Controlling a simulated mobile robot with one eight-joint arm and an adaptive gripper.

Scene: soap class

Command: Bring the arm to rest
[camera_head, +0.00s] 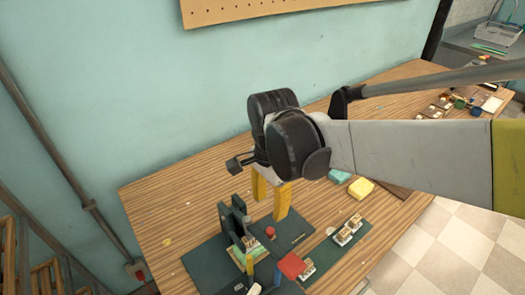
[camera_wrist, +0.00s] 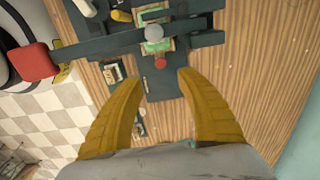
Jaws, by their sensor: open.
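My gripper (camera_head: 271,200) has two yellow fingers and points down above the wooden table (camera_head: 160,215). In the wrist view my gripper (camera_wrist: 157,80) shows its fingers spread wide with nothing between them. Below and ahead of it is a dark press-like fixture (camera_head: 229,222) with a small red knob (camera_head: 270,232). The fixture also shows at the top of the wrist view (camera_wrist: 200,42), with a round grey knob (camera_wrist: 154,33) above a green piece. My arm (camera_head: 400,155) reaches in from the right and hides part of the table.
A teal block (camera_head: 339,175) and a yellow block (camera_head: 361,188) lie right of my gripper. A dark tray (camera_head: 325,252) holds small pieces. The blue wall (camera_head: 130,100) rises behind. Several small things lie at the table's far right.

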